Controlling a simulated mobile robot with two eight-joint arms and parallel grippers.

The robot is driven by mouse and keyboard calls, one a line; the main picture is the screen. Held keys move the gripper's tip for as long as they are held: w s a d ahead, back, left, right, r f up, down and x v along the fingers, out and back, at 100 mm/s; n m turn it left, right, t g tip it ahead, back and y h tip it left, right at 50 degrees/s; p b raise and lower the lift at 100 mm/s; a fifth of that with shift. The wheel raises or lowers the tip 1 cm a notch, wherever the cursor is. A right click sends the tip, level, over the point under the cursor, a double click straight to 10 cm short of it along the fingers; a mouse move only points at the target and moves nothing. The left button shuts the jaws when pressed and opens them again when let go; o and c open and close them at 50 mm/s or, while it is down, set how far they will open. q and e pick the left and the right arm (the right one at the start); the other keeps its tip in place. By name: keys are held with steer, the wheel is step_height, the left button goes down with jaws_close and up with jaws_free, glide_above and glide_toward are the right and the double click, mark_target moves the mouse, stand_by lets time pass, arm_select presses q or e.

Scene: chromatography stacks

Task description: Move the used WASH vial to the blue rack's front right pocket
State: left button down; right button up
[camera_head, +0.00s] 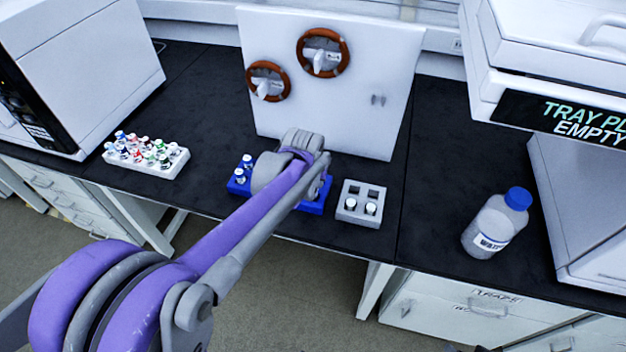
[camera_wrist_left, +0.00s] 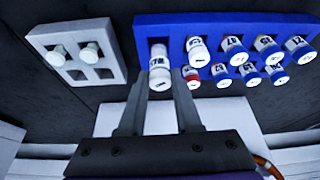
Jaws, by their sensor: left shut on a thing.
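My left gripper (camera_wrist_left: 162,88) is shut on a white-capped vial (camera_wrist_left: 159,68) with a dark-lettered label that I cannot read fully. The vial is at the left end of the blue rack (camera_wrist_left: 175,18) in the left wrist view. Its cap stands nearer the camera than the neighbouring caps; I cannot tell whether its base is inside a pocket. In the head view my left arm's wrist (camera_head: 300,155) covers the middle of the blue rack (camera_head: 312,208) and hides the fingertips and held vial. Several labelled vials fill other pockets. My right gripper is not in view.
A grey rack (camera_head: 345,214) beside the blue rack holds two white-capped vials in front, with two empty back pockets. A white rack (camera_head: 165,172) of colour-capped vials stands left. A white panel (camera_head: 350,110) rises behind. A blue-capped bottle (camera_head: 497,222) stands right.

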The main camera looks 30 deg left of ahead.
mark_target(313, 187)
arm_select(q)
steer(key=shift+f, duration=0.15)
steer(key=shift+f+b, duration=0.8)
steer(key=shift+f, duration=0.2)
steer(key=shift+f, duration=0.15)
steer(key=shift+f+b, duration=0.3)
steer(key=shift+f, duration=0.05)
steer(key=shift+c, duration=0.6)
jaws_free()
steer(key=shift+r, duration=0.15)
steer(key=shift+r+p, duration=2.7)
steer(key=shift+r, duration=0.75)
